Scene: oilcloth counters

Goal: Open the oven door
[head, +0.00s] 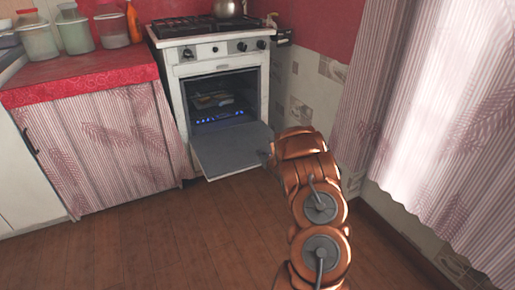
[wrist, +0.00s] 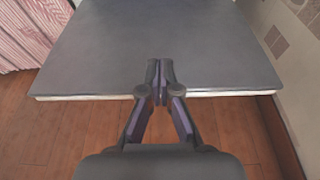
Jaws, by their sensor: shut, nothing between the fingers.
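The white oven (head: 218,97) stands against the red wall. Its door (head: 232,149) is folded down and open, its inner face turned up, and the lit cavity with a rack and blue flames shows behind it. In the wrist view the door (wrist: 160,45) is a broad grey panel with a pale front edge. My gripper (head: 268,153) is at the right edge of the door in the head view, mostly hidden by my arm. In the wrist view my gripper (wrist: 160,68) has its fingertips together, empty, over the door's near edge; whether they touch it I cannot tell.
A pot (head: 229,8) stands on the stovetop. A red-covered counter (head: 80,77) with jars and a striped curtain is at left. A pale curtain (head: 440,120) hangs at right. The wooden floor (head: 165,235) in front is clear.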

